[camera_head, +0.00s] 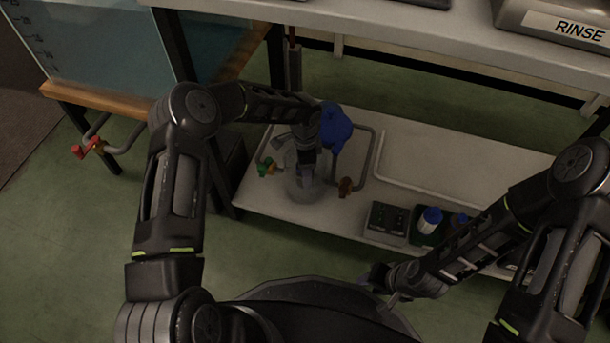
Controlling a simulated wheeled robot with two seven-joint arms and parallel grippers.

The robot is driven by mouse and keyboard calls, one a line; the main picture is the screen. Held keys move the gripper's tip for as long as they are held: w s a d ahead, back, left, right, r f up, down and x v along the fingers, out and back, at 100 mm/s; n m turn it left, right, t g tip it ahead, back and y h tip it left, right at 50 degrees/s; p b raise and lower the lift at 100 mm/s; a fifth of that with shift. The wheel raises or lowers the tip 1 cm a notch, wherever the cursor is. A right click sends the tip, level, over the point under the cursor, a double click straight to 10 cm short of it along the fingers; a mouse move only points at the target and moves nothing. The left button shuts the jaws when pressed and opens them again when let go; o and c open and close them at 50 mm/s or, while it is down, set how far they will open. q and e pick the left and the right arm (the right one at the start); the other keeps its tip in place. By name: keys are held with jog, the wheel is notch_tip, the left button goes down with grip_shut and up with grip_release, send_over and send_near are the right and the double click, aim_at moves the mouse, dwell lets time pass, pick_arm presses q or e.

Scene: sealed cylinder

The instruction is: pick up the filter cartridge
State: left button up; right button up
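No filter cartridge can be made out clearly. A clear, pale cylinder (312,192) stands on the low white shelf, and I cannot tell what is inside it. My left gripper (305,176) points down at the cylinder and covers part of it. Its fingers are too dark and small to show whether they are open or shut, or whether they touch the cylinder. A blue rounded part (338,127) shows just behind the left wrist. My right gripper (379,290) is in front of the shelf's front edge, its fingers apart, with nothing seen between them.
Grey pipes with a green valve (266,167) and a brown valve (346,187) flank the cylinder. A dark box (387,222) and a blue-capped bottle (430,219) stand to the right. The upper bench (400,28) overhangs behind. A water tank (95,45) is at left.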

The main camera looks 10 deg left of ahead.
pick_arm(q)
jog(key=shift+c, duration=0.6)
jog(key=c, duration=1.1)
jog(key=shift+r, duration=0.1)
notch_tip(320, 180, up, 10)
jog(key=p, duration=0.4)
